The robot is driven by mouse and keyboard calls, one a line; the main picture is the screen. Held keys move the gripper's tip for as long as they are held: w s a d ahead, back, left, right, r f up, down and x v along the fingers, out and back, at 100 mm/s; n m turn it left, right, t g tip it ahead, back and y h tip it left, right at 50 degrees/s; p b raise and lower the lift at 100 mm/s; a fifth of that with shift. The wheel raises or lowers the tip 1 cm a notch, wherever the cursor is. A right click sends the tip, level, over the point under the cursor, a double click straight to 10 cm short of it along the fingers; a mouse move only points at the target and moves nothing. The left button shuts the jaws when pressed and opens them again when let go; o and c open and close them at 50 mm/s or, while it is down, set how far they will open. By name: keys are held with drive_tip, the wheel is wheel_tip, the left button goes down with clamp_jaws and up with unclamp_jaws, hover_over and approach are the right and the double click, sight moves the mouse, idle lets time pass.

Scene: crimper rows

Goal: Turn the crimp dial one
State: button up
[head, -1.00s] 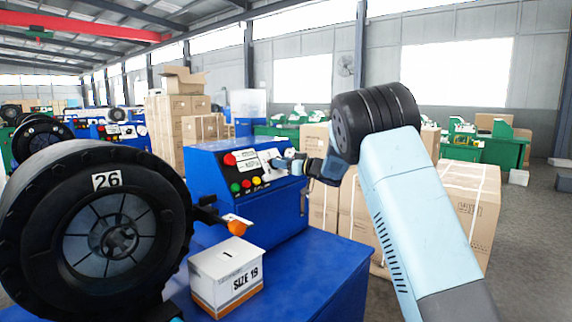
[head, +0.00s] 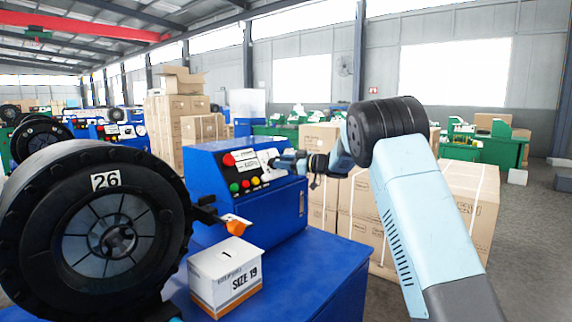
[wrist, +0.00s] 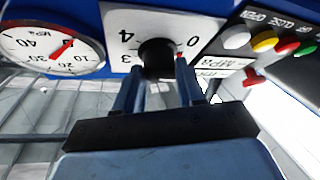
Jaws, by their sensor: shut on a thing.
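The crimp dial (wrist: 158,52) is a round black knob on a white plate (wrist: 122,22) marked with numbers, including 0, 3 and 4, seen upside down in the wrist view. My gripper (wrist: 160,72) has one finger on each side of the knob and is shut on it. In the head view my gripper (head: 284,163) reaches from the right to the front panel of the blue crimper (head: 279,213). There the dial is hidden by the gripper. The knob's pointer mark cannot be made out.
A pressure gauge (wrist: 52,48) with a red needle sits beside the dial plate. Coloured buttons (wrist: 264,42) and a red switch (wrist: 252,77) are on its other side.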

drive_tip(key=n+g, duration=0.1)
drive_tip(key=n, duration=0.2)
drive_tip(key=n+g, duration=0.2)
drive_tip(key=shift+w+a+r+n, duration=0.1)
drive_tip(key=shift+w+r+n, duration=0.1)
drive_tip(key=shift+n, duration=0.2)
drive_tip(key=shift+a+n+g+h, duration=0.1)
drive_tip(key=shift+n+g+h, duration=0.4)
drive_tip(key=shift+n+g, duration=0.95)
drive_tip(key=shift+f+n, duration=0.1)
drive_tip(key=shift+n, duration=0.25)
drive_tip(key=o, duration=0.8)
drive_tip(key=shift+c, duration=0.2)
drive_tip(key=shift+o, duration=1.4)
drive_tip(key=shift+w, duration=0.1)
drive_tip(key=v, duration=1.4)
